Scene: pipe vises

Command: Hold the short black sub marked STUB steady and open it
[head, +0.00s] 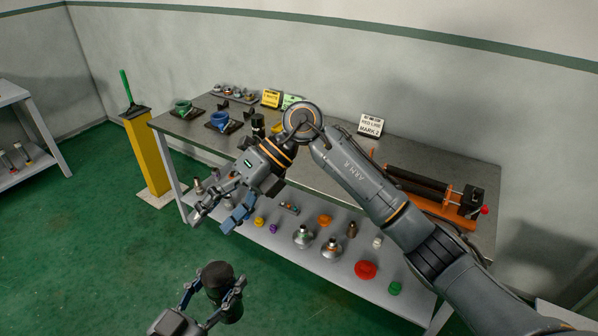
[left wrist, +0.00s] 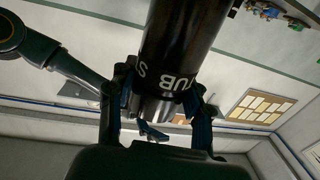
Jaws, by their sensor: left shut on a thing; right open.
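The short black sub (head: 219,271) is in my left gripper (head: 213,291), near the bottom of the head view, out in front of the bench. In the left wrist view the sub (left wrist: 185,45) is a dark cylinder with white letters reading S and UB, and the left gripper's fingers (left wrist: 158,110) close on it from both sides near its narrower end. My right gripper (head: 222,213) is open and empty, above and apart from the sub, with its blue-tipped fingers in front of the bench's lower shelf.
The workbench (head: 325,177) carries a green vise (head: 183,108), a blue vise (head: 220,121), signs and an orange rack (head: 435,205) with dark pipes. Its lower shelf holds several fittings and caps. A yellow post (head: 147,155) stands left. The green floor (head: 90,240) at left is clear.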

